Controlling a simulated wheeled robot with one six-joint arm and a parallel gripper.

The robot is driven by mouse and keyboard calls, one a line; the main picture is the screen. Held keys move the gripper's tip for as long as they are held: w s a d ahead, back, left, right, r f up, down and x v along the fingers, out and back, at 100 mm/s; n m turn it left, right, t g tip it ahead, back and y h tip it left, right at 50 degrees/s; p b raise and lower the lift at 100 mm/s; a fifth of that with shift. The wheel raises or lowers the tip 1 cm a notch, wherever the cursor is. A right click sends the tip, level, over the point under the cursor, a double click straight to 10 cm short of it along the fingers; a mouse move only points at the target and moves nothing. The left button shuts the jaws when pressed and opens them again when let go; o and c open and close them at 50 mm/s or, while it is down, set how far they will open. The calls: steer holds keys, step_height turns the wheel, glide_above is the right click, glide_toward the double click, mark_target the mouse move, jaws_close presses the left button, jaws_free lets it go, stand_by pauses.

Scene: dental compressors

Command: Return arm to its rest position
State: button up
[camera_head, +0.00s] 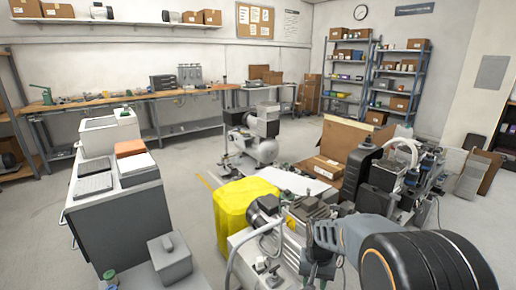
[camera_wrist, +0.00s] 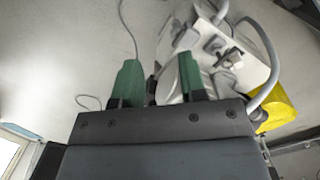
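My gripper (camera_wrist: 159,78) shows in the wrist view with its two green fingers standing apart. I see nothing clamped between them. Beyond the fingers are the white housing of a compressor unit (camera_wrist: 225,55) with a grey hose, and part of a yellow cover (camera_wrist: 284,105). In the head view my arm (camera_head: 375,235) reaches in from the bottom right, its dark rounded joint in front. It is bent low over the compressor unit (camera_head: 262,262), beside the yellow cover (camera_head: 232,205). The fingertips are not clear in that view.
A grey cabinet (camera_head: 120,215) with a laptop stands at left, with a small grey box (camera_head: 170,257) before it. Another compressor (camera_head: 262,135) stands mid-floor. Cardboard boxes (camera_head: 345,140) and machinery crowd the right. Open floor (camera_head: 190,165) lies between cabinet and compressors.

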steer(key=s+r+n+t+p, duration=0.1)
steer(key=s+r+p, duration=0.3)
steer(key=r, duration=0.6)
steer(key=s+r+n+t+p, duration=0.1)
steer(key=s+r+p, duration=0.3)
steer(key=r+p, duration=0.3)
steer(key=s+r+n+t+p, duration=0.1)
steer(key=s+r+p, duration=0.3)
steer(key=r, duration=0.9)
steer(key=shift+s+t+p, duration=0.35)
steer(key=shift+t+p, duration=0.25)
steer(key=shift+p, duration=0.2)
